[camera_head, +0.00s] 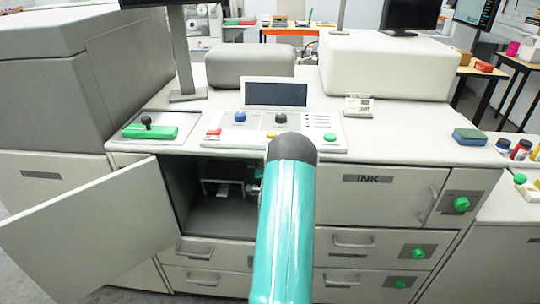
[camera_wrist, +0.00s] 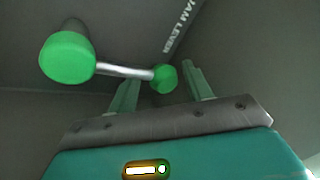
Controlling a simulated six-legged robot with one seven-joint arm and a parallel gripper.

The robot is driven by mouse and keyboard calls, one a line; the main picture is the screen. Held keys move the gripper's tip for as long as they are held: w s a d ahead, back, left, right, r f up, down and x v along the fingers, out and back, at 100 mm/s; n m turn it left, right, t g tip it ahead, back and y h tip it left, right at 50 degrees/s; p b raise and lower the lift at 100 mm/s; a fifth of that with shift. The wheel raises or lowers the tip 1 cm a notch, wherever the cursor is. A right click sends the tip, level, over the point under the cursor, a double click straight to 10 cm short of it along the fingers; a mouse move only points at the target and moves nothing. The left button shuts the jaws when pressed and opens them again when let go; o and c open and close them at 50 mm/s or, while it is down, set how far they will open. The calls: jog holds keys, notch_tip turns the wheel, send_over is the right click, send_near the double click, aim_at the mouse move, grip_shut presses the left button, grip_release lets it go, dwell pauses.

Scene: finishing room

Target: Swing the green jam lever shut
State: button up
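The jam lever shows in the wrist view as a large green knob (camera_wrist: 67,57) at the upper left. A bare metal rod (camera_wrist: 122,70) joins it to a smaller green end (camera_wrist: 164,78). White lettering "JAM LEVER" is on the dark wall above. My gripper (camera_wrist: 161,76) is open, its two green fingers apart. The smaller green end appears between the fingertips; I cannot tell whether it is between them or beyond them. The large knob is outside, left of the left finger. In the head view my teal arm hides the gripper, and the lever is not visible.
The open cabinet compartment (camera_head: 215,212) is left of my arm, its door (camera_head: 90,235) swung out to the left. Drawers (camera_head: 345,241) and an INK panel (camera_head: 372,190) are on the right. The control panel (camera_head: 300,128) is above the compartment.

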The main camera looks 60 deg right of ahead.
jog(key=v, duration=1.3)
jog(key=shift+s+a+f, duration=0.15)
jog(key=shift+a+f, duration=0.05)
jog(key=shift+a, duration=0.1)
